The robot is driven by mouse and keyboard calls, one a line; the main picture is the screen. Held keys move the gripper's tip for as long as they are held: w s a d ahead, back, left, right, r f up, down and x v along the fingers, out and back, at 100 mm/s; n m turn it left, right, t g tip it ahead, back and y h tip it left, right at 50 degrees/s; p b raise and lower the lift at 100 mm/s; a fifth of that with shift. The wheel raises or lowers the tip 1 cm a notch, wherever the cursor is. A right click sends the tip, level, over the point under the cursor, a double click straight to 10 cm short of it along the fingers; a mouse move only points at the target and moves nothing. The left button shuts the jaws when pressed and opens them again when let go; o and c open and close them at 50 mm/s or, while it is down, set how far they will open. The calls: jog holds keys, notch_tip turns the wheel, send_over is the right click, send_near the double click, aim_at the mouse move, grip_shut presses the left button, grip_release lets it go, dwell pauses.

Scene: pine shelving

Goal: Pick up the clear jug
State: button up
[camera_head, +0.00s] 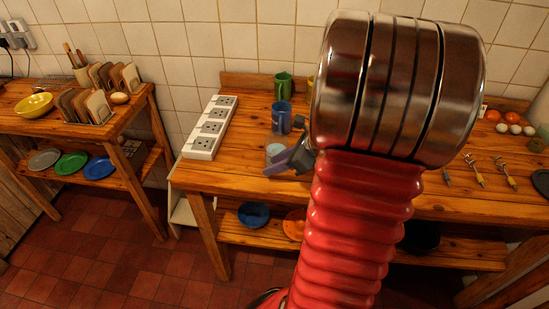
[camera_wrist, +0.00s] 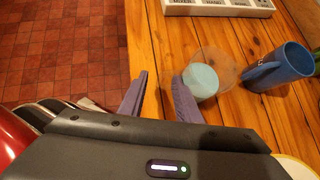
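The clear jug (camera_wrist: 203,78) is see-through with a pale blue base or content, and stands on the wooden table. In the head view the jug (camera_head: 274,150) is partly hidden behind my gripper (camera_head: 288,160). In the wrist view my gripper (camera_wrist: 158,88) is open, its two purple-grey fingers apart with table edge and floor between them. The jug is just beyond and right of the right fingertip, which overlaps its left side in the picture. I cannot tell whether they touch. I see nothing held between the fingers.
A blue mug (camera_head: 281,117) stands close behind the jug, and a green mug (camera_head: 283,85) farther back. A white power strip (camera_head: 211,128) lies along the table's left end. Metal utensils (camera_head: 474,170) lie at right. Blue (camera_head: 254,214) and orange plates sit on the lower shelf.

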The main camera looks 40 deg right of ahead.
jog(key=shift+c, duration=0.6)
grip_shut()
dwell(0.4)
